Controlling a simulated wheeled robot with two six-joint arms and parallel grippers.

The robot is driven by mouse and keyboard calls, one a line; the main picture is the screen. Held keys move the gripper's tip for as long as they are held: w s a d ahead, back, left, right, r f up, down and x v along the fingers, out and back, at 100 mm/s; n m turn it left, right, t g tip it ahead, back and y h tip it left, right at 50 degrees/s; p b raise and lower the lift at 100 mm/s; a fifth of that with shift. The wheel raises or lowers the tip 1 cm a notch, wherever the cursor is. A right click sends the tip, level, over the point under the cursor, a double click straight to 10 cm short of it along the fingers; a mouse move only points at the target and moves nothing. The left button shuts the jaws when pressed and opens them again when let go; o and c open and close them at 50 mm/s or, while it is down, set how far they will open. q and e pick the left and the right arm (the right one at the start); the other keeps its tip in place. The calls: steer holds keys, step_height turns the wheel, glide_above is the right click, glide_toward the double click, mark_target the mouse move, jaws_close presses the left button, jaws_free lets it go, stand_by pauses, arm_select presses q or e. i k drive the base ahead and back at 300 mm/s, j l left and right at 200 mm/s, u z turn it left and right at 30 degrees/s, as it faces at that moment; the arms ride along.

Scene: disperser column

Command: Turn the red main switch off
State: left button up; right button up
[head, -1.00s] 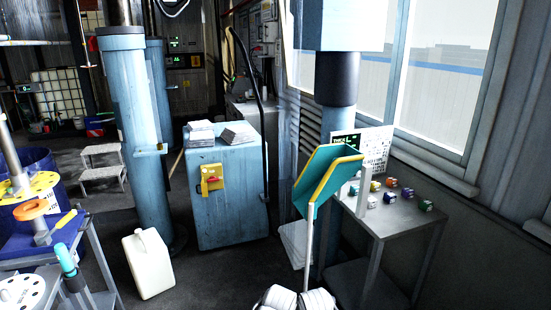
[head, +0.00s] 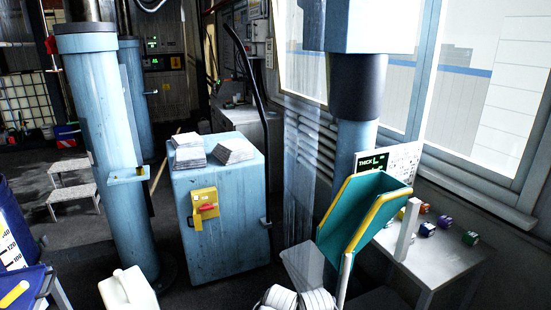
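The red main switch (head: 207,207) is a small red handle on a yellow plate (head: 203,199) on the front of a blue cabinet (head: 222,235). The handle looks roughly horizontal; its marks are too small to read. A yellow strip hangs at the plate's lower left. Neither of my grippers can be made out in the head view. White rounded parts of mine show at the bottom edge, well short of the cabinet, and nothing touches the switch.
A white jug (head: 129,291) stands front left of the cabinet, beside a thick blue column (head: 105,150). A teal chute with yellow edges (head: 365,222) stands at the right, before a grey table (head: 450,262). Paper stacks (head: 230,150) lie on the cabinet. Dark floor is clear before it.

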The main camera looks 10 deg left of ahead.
mark_target(205, 205)
steer(key=i+j+u, duration=0.15)
steer(key=j, duration=0.2)
steer(key=j+u, duration=0.15)
steer(key=j, duration=0.25)
steer(key=i+j+u, duration=0.15)
steer(key=i+l+z, duration=0.25)
steer(key=i, duration=0.6)
steer(key=i+l+z, duration=0.3)
steer(key=i, duration=0.6)
steer(key=j, duration=0.15)
